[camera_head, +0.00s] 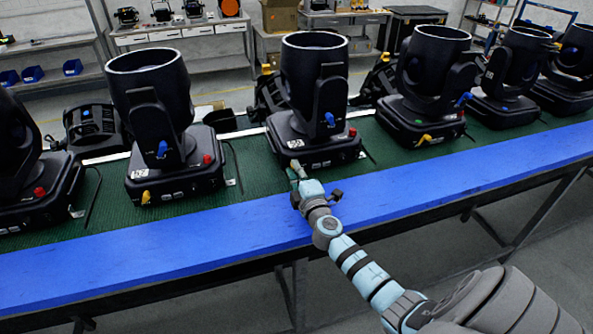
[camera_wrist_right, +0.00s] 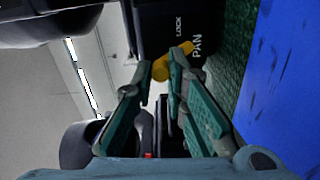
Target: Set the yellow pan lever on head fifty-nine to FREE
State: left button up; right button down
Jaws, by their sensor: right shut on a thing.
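Head fifty-nine (camera_head: 313,80) is the black moving head in the middle of the bench in the head view, with a label on its base that reads 59. My right gripper (camera_head: 297,171) reaches the left front of that base and hides the yellow lever there. In the right wrist view the yellow pan lever (camera_wrist_right: 161,70) lies between the fingertips of my right gripper (camera_wrist_right: 163,62), which is shut on it. The words LOCK and PAN show beside the lever; FREE is not visible. My left gripper is not in view.
More moving heads stand left (camera_head: 155,95) and right (camera_head: 433,75) of it in a row, with blue, red and yellow controls. They rest on a green mat (camera_head: 245,165). A blue strip (camera_head: 160,235) runs along the bench's front and is clear beside my right arm.

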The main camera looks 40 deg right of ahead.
jog(key=c, duration=1.6)
grip_release()
jog(key=shift+f, duration=0.1)
jog(key=shift+s, duration=0.1)
jog(key=v, duration=1.2)
jog(key=shift+a+f, duration=0.1)
